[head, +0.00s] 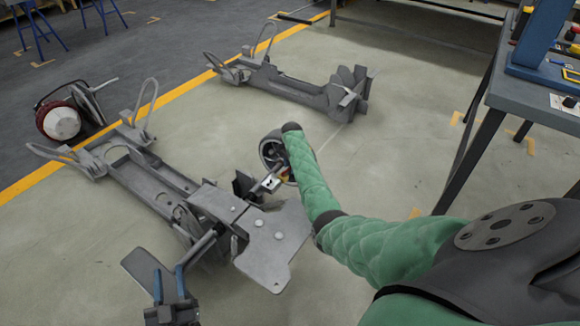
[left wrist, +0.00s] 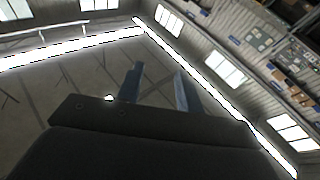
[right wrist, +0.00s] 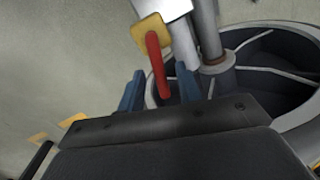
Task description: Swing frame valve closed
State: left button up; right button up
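The valve shows in the right wrist view as a red lever (right wrist: 157,65) on a yellow body (right wrist: 150,33), beside a bright metal pipe. In the head view only a small orange-yellow patch (head: 285,177) of it shows, next to my right forearm. My right gripper (right wrist: 158,90) has its two blue fingers apart, with the red lever between them in the picture; I cannot tell whether they touch it. In the head view this gripper is mostly hidden by the arm. My left gripper (head: 169,284) is open, empty and pointing up, low in the head view; its fingers also show in the left wrist view (left wrist: 158,88).
A grey chassis frame (head: 150,185) lies on the floor, with a wide plate (head: 275,245) at its near end. A round spoked part (right wrist: 270,75) is right of the valve. A second chassis (head: 290,88) lies farther back. A workbench (head: 535,95) stands at right.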

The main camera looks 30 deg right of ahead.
grip_shut()
